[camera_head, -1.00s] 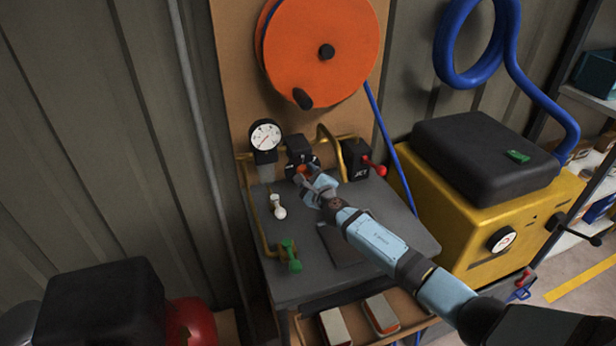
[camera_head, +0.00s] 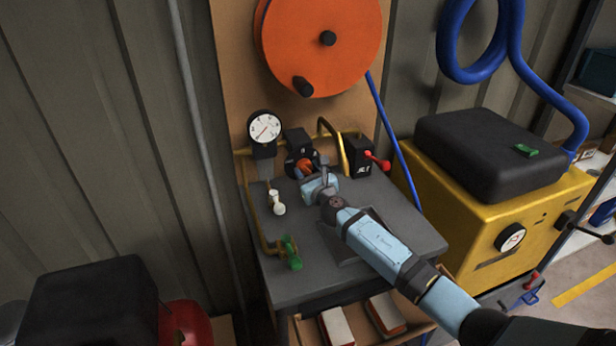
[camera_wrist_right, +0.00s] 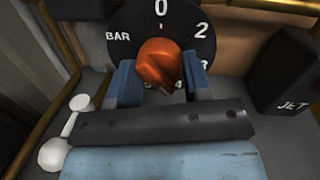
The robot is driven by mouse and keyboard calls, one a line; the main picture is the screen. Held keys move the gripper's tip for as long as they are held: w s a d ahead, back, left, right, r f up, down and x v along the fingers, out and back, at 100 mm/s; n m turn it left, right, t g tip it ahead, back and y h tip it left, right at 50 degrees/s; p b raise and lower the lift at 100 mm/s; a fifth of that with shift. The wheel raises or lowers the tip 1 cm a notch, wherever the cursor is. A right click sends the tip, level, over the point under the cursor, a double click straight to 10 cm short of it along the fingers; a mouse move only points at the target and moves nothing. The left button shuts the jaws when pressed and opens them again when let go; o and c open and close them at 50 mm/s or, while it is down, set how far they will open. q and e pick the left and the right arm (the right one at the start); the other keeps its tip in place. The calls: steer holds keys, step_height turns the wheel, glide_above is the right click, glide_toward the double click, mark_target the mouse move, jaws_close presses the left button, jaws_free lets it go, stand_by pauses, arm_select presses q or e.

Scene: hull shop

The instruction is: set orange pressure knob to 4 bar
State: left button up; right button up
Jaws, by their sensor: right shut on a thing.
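The orange pressure knob (camera_head: 305,165) sits on a black round dial at the back of the grey bench. In the right wrist view the knob (camera_wrist_right: 158,62) stands between the two blue fingers of my right gripper (camera_wrist_right: 161,80), which is shut on it. The dial (camera_wrist_right: 118,37) reads BAR, with 0 at the top, 2 at right, 3 at lower right and a partly hidden 4 below. The knob's lower end is towards the 4, but its exact setting is unclear. My right gripper (camera_head: 313,174) also shows in the head view. My left gripper is out of view.
A white pressure gauge (camera_head: 265,127) stands left of the dial; its reading is too small to tell. A black JET box (camera_head: 358,157) with a red lever is at right. White (camera_head: 278,208) and green (camera_head: 290,252) valve handles are at left.

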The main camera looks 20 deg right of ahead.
steer(key=shift+f+m+b, duration=0.1)
steer(key=shift+m+b, duration=0.2)
steer(key=shift+m, duration=0.7)
steer(key=o, duration=0.9)
steer(key=shift+s, duration=0.1)
steer(key=s, duration=0.4)
steer(key=s+d+p, duration=0.1)
steer(key=s, duration=0.4)
steer(key=s+f, duration=0.1)
steer(key=s, duration=0.3)
steer(key=shift+s+d+p, duration=0.2)
steer(key=shift+s+p, duration=0.1)
steer(key=shift+f, duration=0.1)
